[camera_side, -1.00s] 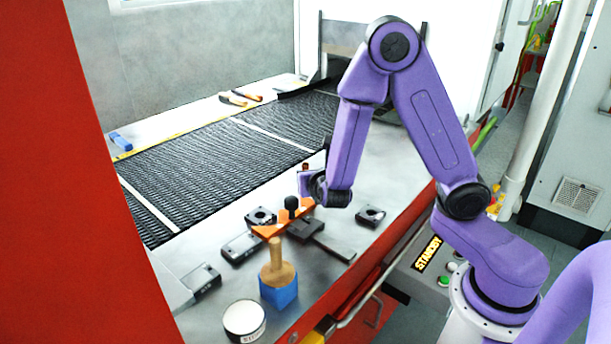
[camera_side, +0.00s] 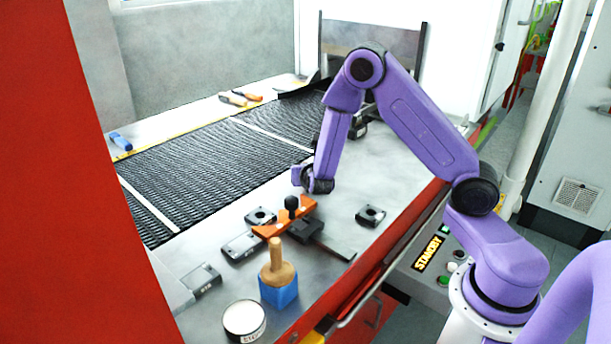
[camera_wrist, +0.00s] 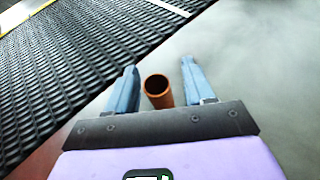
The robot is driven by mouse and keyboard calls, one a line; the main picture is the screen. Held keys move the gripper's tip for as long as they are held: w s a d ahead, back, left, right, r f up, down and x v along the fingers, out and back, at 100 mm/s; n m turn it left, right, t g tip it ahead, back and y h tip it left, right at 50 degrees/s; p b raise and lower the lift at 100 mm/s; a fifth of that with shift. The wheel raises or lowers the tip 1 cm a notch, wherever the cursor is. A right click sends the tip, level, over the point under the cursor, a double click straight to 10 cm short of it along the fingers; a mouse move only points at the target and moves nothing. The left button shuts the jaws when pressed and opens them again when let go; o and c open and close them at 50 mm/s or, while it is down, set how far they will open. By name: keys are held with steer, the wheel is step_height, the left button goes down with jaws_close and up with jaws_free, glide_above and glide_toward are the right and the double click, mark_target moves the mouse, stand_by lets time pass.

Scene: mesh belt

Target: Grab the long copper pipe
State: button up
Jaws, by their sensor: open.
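The copper pipe (camera_wrist: 158,92) shows in the wrist view as an upright tube with its open round end facing the camera. It stands between the two blue-grey fingers of my gripper (camera_wrist: 158,88), nearer the left finger. The fingers are open, with a visible gap on the right; on the left the gap is small. The lower part of the pipe is hidden by my gripper's dark plate. In the side view my gripper (camera_side: 303,181) is low over the metal table beside the belt, its fingers are not clear, and I cannot make out the pipe there.
The black mesh belt (camera_side: 215,163) runs left of my gripper. An orange piece with a black knob (camera_side: 287,215) lies close in front. A dark block (camera_side: 370,216), a wooden-handled tool in a blue block (camera_side: 278,280) and a white tin (camera_side: 244,320) stand on the table.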

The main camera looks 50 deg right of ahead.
steer(key=shift+w+d+f, duration=0.1)
steer(key=shift+w, duration=0.05)
jaws_close()
